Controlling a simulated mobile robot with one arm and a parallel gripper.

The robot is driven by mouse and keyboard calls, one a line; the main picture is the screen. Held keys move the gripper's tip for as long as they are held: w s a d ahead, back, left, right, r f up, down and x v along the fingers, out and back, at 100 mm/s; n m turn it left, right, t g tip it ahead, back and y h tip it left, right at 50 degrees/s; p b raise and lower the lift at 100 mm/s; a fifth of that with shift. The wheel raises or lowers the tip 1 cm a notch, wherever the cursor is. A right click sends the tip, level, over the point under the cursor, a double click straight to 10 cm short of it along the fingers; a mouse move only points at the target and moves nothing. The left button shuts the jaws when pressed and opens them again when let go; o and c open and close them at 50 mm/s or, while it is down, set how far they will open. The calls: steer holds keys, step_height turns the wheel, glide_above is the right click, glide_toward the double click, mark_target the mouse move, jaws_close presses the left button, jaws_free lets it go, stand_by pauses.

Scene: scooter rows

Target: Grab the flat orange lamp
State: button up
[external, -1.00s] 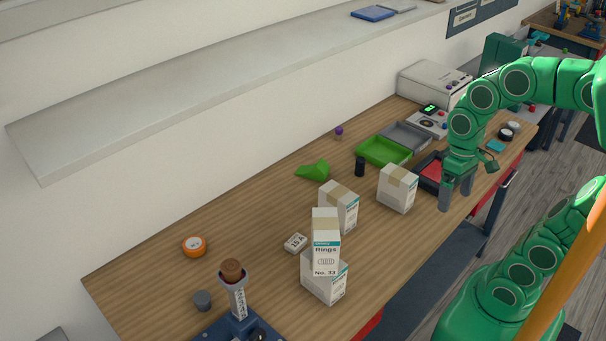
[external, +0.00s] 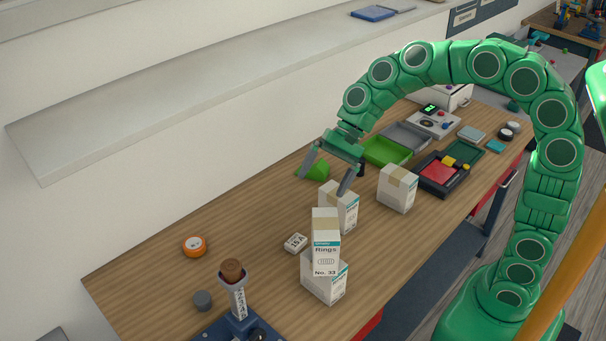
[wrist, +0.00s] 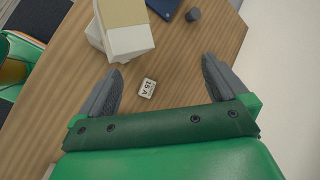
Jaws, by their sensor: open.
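The flat orange lamp (external: 194,246) is a low round disc with an orange rim and pale top. It lies on the left part of the wooden bench, toward the wall, in the external view. I cannot make it out in the wrist view, where a finger may hide it. My gripper (external: 323,184) is open and empty above the bench, to the right of and farther back than the lamp. Its two grey fingers also show spread apart in the wrist view (wrist: 161,68).
Stacked white boxes (external: 325,262) and a small "15 A" block (external: 295,243) stand right of the lamp. A grey knob (external: 202,300) and a holder with a brown ball (external: 232,270) are in front. A shelf (external: 200,100) overhangs the wall side. Bench around the lamp is clear.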

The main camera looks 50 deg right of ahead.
mark_target(196, 242)
steer(key=w+a+f+m+t+y, duration=0.2)
steer(key=w+a+m, duration=0.55)
steer(key=w, duration=0.65)
steer(key=w+a+f+m+t+y, duration=0.25)
steer(key=w+a+m, duration=0.45)
steer(key=w, duration=0.6)
steer(key=shift+n, duration=0.35)
steer(key=f, duration=0.7)
steer(key=a+f, duration=0.1)
steer(key=f, duration=1.3)
steer(key=shift+w+a, duration=0.2)
steer(key=shift+a, duration=0.05)
steer(key=shift+s+x, duration=0.15)
steer(key=shift+x, duration=1.8)
steer(key=shift+s+x, duration=0.15)
steer(key=shift+x, duration=1.8)
steer(key=shift+a+r, duration=0.1)
steer(key=shift+a, duration=0.05)
steer(key=c, duration=1.1)
